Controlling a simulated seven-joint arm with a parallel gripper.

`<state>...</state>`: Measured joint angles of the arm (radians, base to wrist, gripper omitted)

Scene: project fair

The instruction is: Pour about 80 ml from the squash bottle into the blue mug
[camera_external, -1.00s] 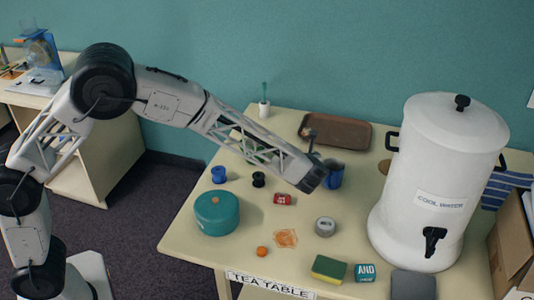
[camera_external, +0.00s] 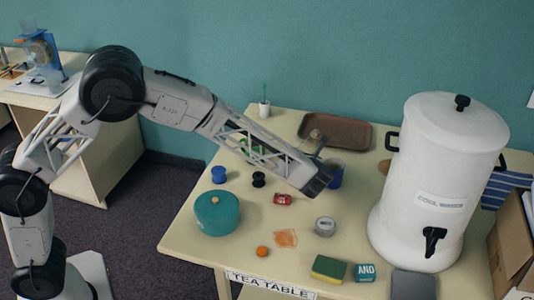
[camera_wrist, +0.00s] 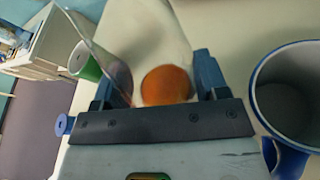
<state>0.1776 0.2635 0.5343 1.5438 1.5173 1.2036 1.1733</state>
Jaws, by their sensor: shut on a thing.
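My gripper (camera_wrist: 156,84) is shut on a clear bottle (camera_wrist: 120,55), which I take as the squash bottle. A round orange patch, its squash or cap, shows between the fingers; I cannot tell which. In the outside view my gripper (camera_external: 322,178) is over the table's middle, and the bottle is mostly hidden or too faint to make out. The blue mug (camera_external: 337,178) stands upright just beyond my gripper, partly covered by it. In the wrist view the mug (camera_wrist: 287,98) is right of the gripper, its blue rim open and its grey inside showing no clear liquid.
A white water urn (camera_external: 432,175) stands at the right and a brown tray (camera_external: 345,132) behind. A green cup (camera_wrist: 84,62) is left.

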